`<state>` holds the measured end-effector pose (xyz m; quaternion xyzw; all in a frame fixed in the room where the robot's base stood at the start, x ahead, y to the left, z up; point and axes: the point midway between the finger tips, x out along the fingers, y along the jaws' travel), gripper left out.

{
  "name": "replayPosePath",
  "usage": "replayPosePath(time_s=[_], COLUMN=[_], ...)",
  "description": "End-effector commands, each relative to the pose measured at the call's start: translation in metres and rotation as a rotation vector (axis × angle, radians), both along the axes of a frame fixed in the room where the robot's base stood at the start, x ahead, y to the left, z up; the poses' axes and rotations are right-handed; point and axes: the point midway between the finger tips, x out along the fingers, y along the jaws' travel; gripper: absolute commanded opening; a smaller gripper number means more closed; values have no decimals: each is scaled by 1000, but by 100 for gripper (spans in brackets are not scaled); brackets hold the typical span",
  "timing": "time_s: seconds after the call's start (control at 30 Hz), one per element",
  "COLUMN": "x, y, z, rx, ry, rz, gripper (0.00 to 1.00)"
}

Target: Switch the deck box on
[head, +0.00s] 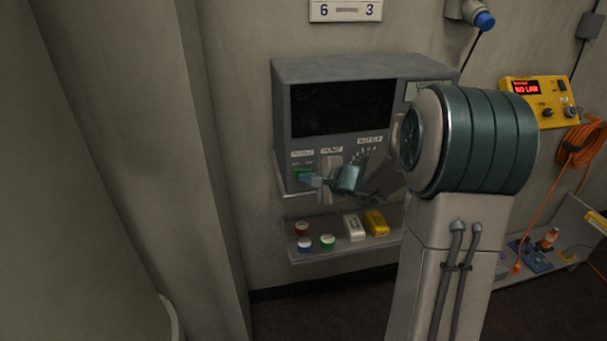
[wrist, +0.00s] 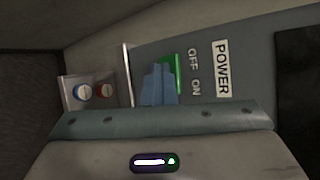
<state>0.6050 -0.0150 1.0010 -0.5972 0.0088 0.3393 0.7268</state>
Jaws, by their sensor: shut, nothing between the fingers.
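The deck box (head: 345,66) is a grey wall cabinet with a dark, blank screen (head: 341,108). At the lower left of its panel is a green power switch (head: 303,170), seen closer in the wrist view (wrist: 179,74) beside the POWER label (wrist: 222,69) and the words OFF and ON. My gripper (head: 314,181) is shut and empty, its blue-grey fingertips (wrist: 158,84) right at the switch. They cover part of it. I cannot tell whether they touch it or which way the switch is set.
Below, a shelf (head: 300,257) holds red, blue and green round caps, a white block (head: 354,228) and a yellow block (head: 377,223). At right, a yellow box (head: 541,100) with a lit red display hangs near a coiled orange cable (head: 577,150). My arm hides the cabinet's right side.

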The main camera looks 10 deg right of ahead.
Motion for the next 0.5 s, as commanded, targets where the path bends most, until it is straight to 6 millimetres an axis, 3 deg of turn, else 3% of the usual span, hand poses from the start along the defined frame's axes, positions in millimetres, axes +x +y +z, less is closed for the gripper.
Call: replayPosePath(time_s=[0.5], x=[9], y=[-3], z=[3], rx=[1], ry=[-7], rz=[-9], gripper=[0])
